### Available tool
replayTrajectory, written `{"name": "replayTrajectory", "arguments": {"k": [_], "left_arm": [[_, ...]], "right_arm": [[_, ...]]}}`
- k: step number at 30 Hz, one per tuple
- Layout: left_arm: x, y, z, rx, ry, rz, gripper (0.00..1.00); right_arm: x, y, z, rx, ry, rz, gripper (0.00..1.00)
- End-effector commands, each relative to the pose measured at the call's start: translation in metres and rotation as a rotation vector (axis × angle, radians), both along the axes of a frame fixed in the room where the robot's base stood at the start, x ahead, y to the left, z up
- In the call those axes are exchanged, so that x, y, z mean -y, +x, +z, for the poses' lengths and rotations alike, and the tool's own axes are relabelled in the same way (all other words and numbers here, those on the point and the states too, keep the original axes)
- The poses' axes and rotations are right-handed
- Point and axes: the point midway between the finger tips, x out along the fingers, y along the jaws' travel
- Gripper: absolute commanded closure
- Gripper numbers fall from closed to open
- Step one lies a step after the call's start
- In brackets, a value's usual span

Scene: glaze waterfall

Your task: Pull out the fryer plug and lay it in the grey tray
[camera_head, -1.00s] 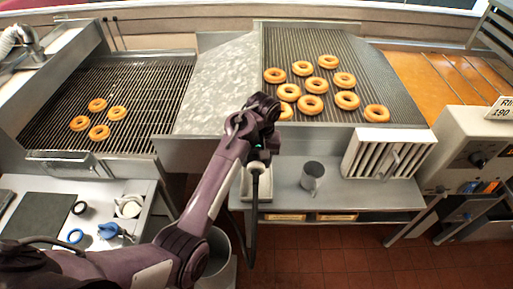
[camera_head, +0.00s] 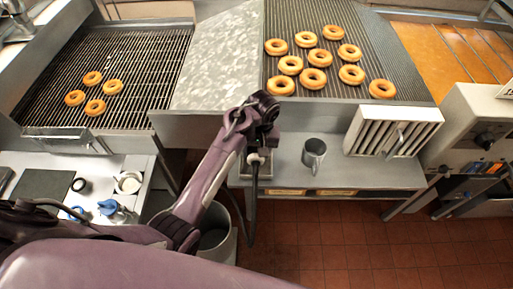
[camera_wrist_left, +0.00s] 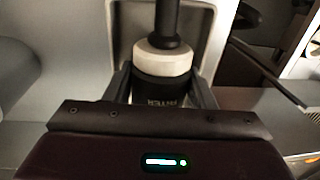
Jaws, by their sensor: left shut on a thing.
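My left gripper (camera_head: 258,148) is shut on the fryer plug (camera_head: 256,160). In the left wrist view the plug (camera_wrist_left: 163,88) has a dark body with pale lettering, a whitish collar and a black cord, and sits between the two fingers. The plug is over a pale-rimmed grey tray (camera_head: 266,176) on the metal shelf. In the left wrist view a light grey rim (camera_wrist_left: 207,40) lies behind the plug. I cannot tell whether the plug touches the tray. My right gripper is out of view.
A grey metal mug (camera_head: 315,153) stands to the right on the shelf (camera_head: 335,175), with a slatted vent panel (camera_head: 388,130) beyond. Donuts (camera_head: 313,78) lie on the rack behind. The black cord (camera_head: 252,215) hangs over the shelf's front edge.

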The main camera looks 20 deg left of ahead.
Motion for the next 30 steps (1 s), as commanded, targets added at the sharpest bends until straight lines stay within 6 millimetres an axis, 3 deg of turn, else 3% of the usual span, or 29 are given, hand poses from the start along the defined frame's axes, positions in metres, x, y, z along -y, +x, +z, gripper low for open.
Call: {"name": "replayTrajectory", "arguments": {"k": [1, 2, 7, 16, 24, 30], "left_arm": [[0.0, 0.0, 0.0, 0.001, 0.0, 0.0, 0.86], [0.0, 0.0, 0.0, 0.001, 0.0, 0.0, 0.47], [0.0, 0.0, 0.0, 0.0, 0.0, 0.0, 0.25], [0.0, 0.001, 0.007, 0.001, 0.001, 0.0, 0.25], [0.006, 0.003, 0.052, 0.006, -0.002, -0.001, 0.25], [0.008, 0.003, 0.076, 0.002, 0.0, -0.001, 0.25]], "right_arm": [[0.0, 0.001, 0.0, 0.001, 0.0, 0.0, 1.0], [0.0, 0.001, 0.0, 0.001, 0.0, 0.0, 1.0], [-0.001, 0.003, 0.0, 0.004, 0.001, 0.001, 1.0], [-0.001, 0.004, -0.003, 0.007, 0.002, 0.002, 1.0], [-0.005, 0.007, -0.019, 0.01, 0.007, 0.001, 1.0], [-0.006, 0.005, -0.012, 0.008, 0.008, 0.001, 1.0]]}}
